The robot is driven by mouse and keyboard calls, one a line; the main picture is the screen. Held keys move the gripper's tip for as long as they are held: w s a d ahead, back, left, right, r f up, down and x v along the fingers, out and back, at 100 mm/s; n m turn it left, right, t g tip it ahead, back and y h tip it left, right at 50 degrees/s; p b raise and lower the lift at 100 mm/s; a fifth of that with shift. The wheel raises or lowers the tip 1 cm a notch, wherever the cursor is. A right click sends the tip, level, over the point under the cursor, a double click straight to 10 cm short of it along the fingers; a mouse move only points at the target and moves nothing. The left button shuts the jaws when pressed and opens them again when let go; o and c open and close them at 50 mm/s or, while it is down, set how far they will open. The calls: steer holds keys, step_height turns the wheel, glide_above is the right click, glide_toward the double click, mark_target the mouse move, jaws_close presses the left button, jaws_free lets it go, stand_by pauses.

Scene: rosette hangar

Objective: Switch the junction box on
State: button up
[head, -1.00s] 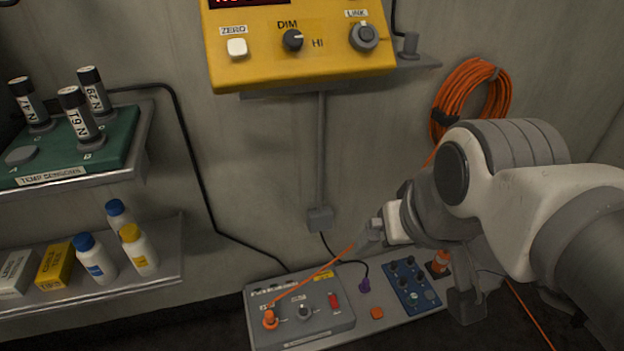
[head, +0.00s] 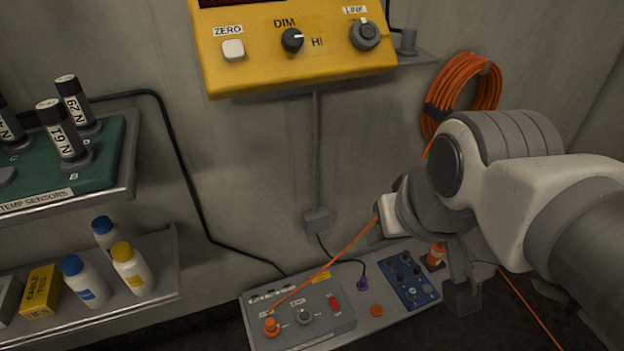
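A grey box (head: 318,324), which I take for the junction box, sits on a low panel at the bottom of the view. On its top are an orange plug (head: 271,327) at the left, a grey round knob (head: 304,316) in the middle and a red switch (head: 335,302) at the right. Labels are too small to read. An orange cable (head: 325,268) rises from the plug to the right and passes behind my arm. My gripper (head: 375,229) is above and right of the box, apart from it. My arm covers much of it, so its fingers are unclear.
A blue panel with knobs (head: 410,277), an orange button (head: 376,310) and a purple plug (head: 362,285) are right of the box. A yellow console (head: 290,65) hangs above. Shelves with sensors (head: 62,133) and bottles (head: 132,268) stand at left. An orange coil (head: 462,92) hangs at right.

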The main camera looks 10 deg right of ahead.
jaws_close()
stand_by(1.2)
